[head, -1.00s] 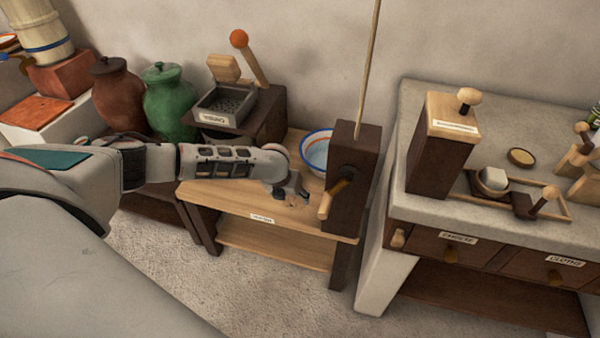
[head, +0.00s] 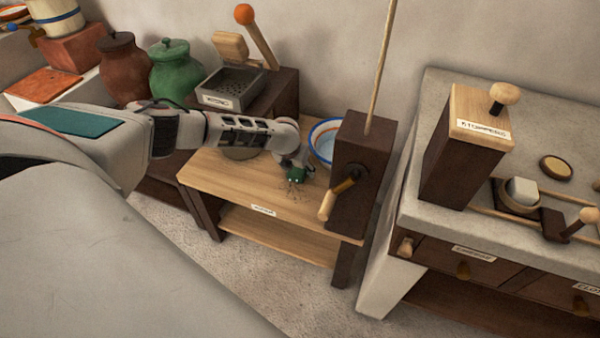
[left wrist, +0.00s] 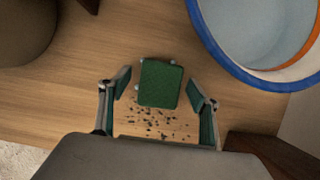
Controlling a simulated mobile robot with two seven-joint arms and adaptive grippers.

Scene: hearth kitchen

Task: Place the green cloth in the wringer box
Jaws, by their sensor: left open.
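The green cloth (left wrist: 161,83), a small folded pad, lies on the wooden bench top between the parted fingers of my left gripper (left wrist: 160,90). The fingers stand on either side of it with gaps, so it is not gripped. In the head view my left gripper (head: 296,174) is low over the bench, with green showing at its tip. A grey perforated box (head: 232,89) with a raised wooden lid and an orange-knobbed lever stands behind the arm; it looks like the wringer box, but its label is not clearly readable. My right gripper is not in view.
A blue-rimmed bowl (head: 323,143) sits just right of the gripper, beside a dark post (head: 365,165) with a crank handle. Dark crumbs (left wrist: 155,122) lie near the cloth. Green (head: 176,70) and brown (head: 128,68) jars stand at the back left.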

